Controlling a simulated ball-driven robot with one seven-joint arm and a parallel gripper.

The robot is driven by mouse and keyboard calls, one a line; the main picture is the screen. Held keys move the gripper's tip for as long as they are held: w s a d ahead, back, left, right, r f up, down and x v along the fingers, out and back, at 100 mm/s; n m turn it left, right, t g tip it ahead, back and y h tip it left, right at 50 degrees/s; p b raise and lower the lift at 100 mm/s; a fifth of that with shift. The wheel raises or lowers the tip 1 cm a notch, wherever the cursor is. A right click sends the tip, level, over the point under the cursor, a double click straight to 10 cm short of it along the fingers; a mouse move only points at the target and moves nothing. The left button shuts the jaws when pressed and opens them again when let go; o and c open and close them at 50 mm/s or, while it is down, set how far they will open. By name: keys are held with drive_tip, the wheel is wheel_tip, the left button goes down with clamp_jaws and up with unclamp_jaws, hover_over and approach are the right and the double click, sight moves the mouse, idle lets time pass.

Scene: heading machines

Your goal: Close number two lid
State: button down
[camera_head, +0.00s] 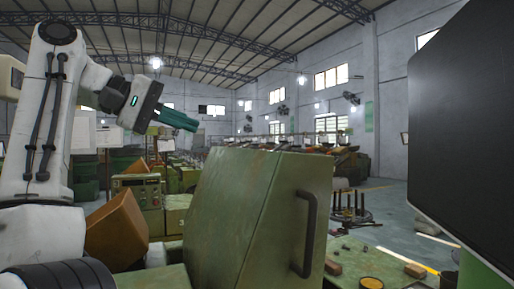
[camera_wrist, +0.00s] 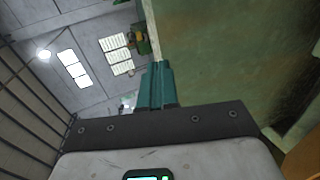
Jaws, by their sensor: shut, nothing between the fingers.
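A large green metal lid (camera_head: 255,215) with a dark bar handle (camera_head: 306,235) on its right side stands in the middle of the head view. I cannot read a number on it. My gripper (camera_head: 178,119) is up to the left of the lid, above its top edge, with its teal fingers pointing right. In the wrist view the teal fingers (camera_wrist: 156,84) are together and hold nothing. A worn green metal surface (camera_wrist: 215,55) fills the right of that view, close beside the fingers. I cannot tell whether they touch it.
An orange-brown panel (camera_head: 117,230) stands left of the lid, near my arm. A dark flat panel (camera_head: 462,120) fills the right side. A green bench (camera_head: 375,264) at lower right holds small blocks and a round yellow-rimmed item. Open floor (camera_head: 395,205) lies beyond.

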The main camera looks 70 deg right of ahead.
sight(260, 153)
drive_tip(key=p+x, duration=0.2)
drive_tip(key=x, duration=1.2)
drive_tip(key=shift+a+f+p, duration=0.1)
drive_tip(key=shift+f+p, duration=0.05)
drive_tip(key=shift+p, duration=0.25)
drive_tip(key=shift+s+d+f, duration=0.2)
drive_tip(key=shift+s+d, duration=0.2)
drive_tip(key=shift+s, duration=0.1)
drive_tip(key=s+d+f+t+y+b, duration=0.3)
drive_tip(key=s+d+f, duration=0.65)
drive_tip(key=s, duration=0.25)
drive_tip(key=s+d+f+t+y+b, duration=0.2)
drive_tip(key=s+d+f+t+b, duration=0.15)
drive_tip(key=s+d+f, duration=0.75)
drive_tip(key=s+d+f+t+y+b, duration=0.1)
drive_tip(key=s+d+f+b, duration=0.1)
drive_tip(key=f, duration=0.8)
drive_tip(key=s+d+f+t+y+b, duration=0.1)
drive_tip(key=s+d+f+b, duration=0.2)
drive_tip(key=f, duration=0.8)
drive_tip(key=s+d+f+t+y+b, duration=0.1)
drive_tip(key=s+f+b, duration=0.3)
drive_tip(key=f, duration=0.7)
drive_tip(key=shift+s+d, duration=0.55)
drive_tip(key=shift+d, duration=0.3)
